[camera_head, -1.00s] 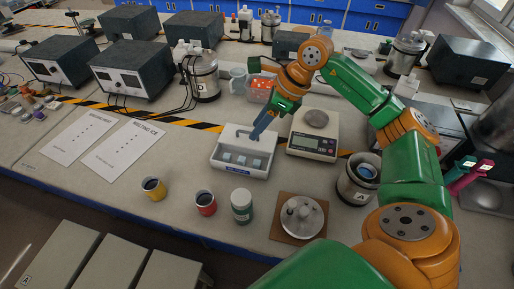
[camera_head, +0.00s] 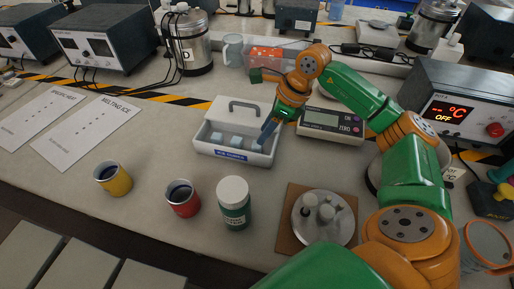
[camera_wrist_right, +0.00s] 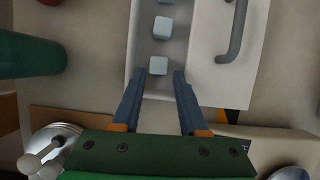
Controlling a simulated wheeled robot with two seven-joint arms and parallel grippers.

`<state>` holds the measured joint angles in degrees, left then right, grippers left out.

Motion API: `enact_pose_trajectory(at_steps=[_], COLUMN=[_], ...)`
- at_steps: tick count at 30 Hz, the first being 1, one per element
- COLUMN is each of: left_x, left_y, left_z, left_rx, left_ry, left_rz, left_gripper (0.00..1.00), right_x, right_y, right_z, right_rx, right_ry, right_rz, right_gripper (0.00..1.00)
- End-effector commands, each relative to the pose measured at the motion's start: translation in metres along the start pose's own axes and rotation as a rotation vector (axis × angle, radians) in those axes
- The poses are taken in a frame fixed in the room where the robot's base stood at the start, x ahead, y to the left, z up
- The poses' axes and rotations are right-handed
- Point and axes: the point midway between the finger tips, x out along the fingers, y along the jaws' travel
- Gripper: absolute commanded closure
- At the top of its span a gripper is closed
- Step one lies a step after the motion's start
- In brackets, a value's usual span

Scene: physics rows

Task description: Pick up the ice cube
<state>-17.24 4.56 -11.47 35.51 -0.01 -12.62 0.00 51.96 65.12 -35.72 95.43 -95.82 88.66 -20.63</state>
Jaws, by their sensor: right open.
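Pale blue ice cubes (camera_head: 217,138) lie in a row in the open compartment of a white box (camera_head: 205,148), whose lid with a grey handle stands at the back. The wrist view shows the nearest cube (camera_wrist_right: 159,66) just beyond my right fingertips, roughly centred on the gap. Two more cubes sit farther along the row. My right gripper (camera_head: 266,134) is at the box's right end, open and empty; its blue fingers also show spread in the wrist view (camera_wrist_right: 160,75). The fingers hide part of that end in the head view. My left gripper is out of view.
A scale (camera_head: 331,124) stands right of the box. Paper sheets lie on the left.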

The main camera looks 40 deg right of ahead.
Motion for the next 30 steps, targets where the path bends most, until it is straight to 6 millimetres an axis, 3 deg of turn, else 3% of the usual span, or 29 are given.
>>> enact_pose_trajectory(at_steps=[6, 14, 19, 30], left_x=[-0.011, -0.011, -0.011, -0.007], left_y=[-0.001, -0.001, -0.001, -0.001], left_z=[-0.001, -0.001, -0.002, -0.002], left_rx=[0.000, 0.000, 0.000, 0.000], left_ry=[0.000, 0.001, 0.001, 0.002], left_rz=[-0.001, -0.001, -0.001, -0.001], left_gripper=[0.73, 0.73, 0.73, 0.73], right_x=[0.039, 0.048, 0.048, 0.040], right_y=[0.002, 0.002, 0.002, 0.001], right_z=[-0.002, -0.003, -0.003, 0.001], right_rx=[0.001, -0.001, 0.000, -0.001], right_ry=[0.001, 0.000, 0.000, -0.003], right_rz=[0.004, 0.000, 0.000, -0.003], right_gripper=[0.57, 0.57, 0.98, 1.00])
